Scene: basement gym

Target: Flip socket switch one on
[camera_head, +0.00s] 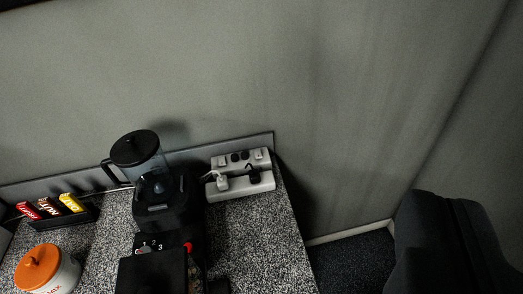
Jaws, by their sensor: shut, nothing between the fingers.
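A pale double socket block (268,184) stands at the back right of the speckled counter, near the low back ledge. A white plug (222,183) sits in its left part and a black plug (254,176) in its right part. A small switch (221,161) shows at its upper left and another (258,155) at its upper right, with dark round shapes between them. The switches are too small to tell whether they are on or off, and no number is readable. My gripper does not show in this view.
A black kitchen machine with a clear jug (135,150) stands left of the socket block. Its front has a dial and a red button (188,247). A bar box (87,215) and an orange-lidded jar (42,267) are at left. Counter (255,235) is clear before the socket; a dark chair (450,245) is right.

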